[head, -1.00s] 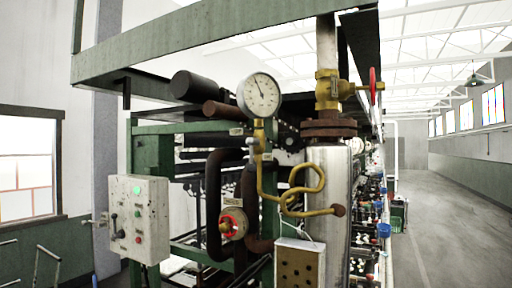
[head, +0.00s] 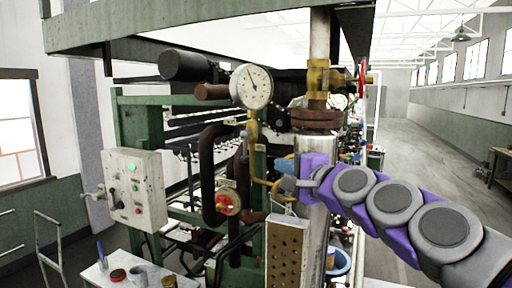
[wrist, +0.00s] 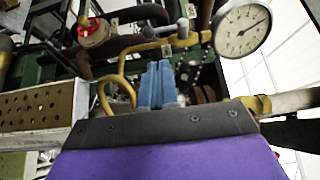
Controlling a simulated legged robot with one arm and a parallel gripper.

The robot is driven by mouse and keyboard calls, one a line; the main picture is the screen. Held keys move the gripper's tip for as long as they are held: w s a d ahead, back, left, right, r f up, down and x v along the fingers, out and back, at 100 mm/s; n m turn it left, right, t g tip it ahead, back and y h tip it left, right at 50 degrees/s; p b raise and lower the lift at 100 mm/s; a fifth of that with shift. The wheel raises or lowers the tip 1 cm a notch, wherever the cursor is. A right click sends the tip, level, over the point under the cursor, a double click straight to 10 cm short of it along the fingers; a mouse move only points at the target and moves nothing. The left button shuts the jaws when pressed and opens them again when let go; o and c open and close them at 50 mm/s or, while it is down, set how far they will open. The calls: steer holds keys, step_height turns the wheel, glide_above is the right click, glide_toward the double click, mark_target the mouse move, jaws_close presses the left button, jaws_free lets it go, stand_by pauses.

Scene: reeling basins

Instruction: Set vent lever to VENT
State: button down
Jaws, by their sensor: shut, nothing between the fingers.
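A small grey lever (wrist: 165,31) sits on the brass fitting below the dial gauge, with small pale tags near it; their lettering is too small to read. It also shows small in the head view (head: 246,135), under the gauge (head: 252,87). I cannot tell for sure that it is the vent lever, or its setting. My gripper (head: 284,186) is in front of the brass pipe coil, below and right of that lever, apart from it. In the wrist view its blue fingers (wrist: 157,84) are together and empty, pointing toward the brass fitting.
A rusty flange (head: 316,119) and silver column stand close to my gripper. A red-rimmed valve (head: 228,202) is on the dark pipes. A perforated box (head: 284,255) is below. A control box (head: 135,188) stands left. The aisle at right is clear.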

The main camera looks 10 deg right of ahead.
mark_target(246, 152)
steer(key=shift+a, duration=0.2)
steer(key=x, duration=1.3)
steer(key=shift+w+a, duration=0.1)
steer(key=shift+w, duration=0.3)
steer(key=shift+f, duration=0.15)
